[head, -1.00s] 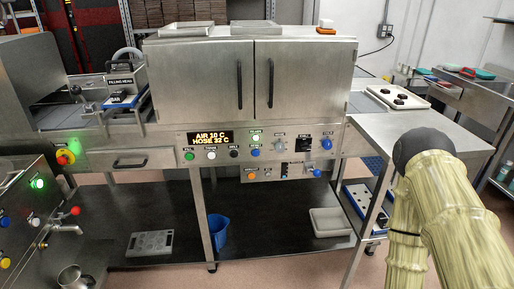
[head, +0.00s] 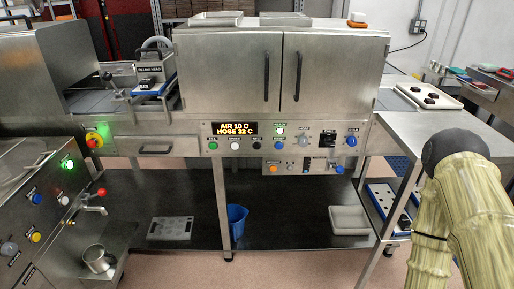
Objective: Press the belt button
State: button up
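The machine's control panel (head: 285,160) runs across the front below two steel doors. An amber display (head: 236,128) reads AIR 10 C, HOSE 32 C. Below it are a green button (head: 213,146), a white button (head: 235,146) and a black button (head: 257,146). The small labels are too blurred to tell surely which is the belt button. A lit green lamp (head: 280,131), a blue knob (head: 281,146) and an orange button (head: 273,169) sit further right. My arm, in a pale ribbed sleeve, shows at the right edge. My gripper is outside the picture.
A left panel carries a red-and-yellow stop button (head: 95,140), a tap (head: 93,209) and a metal jug (head: 98,259). A blue bucket (head: 237,221) stands below the machine. A side table (head: 452,128) holds a tray (head: 428,97) with dark pieces. Floor shows clear in front.

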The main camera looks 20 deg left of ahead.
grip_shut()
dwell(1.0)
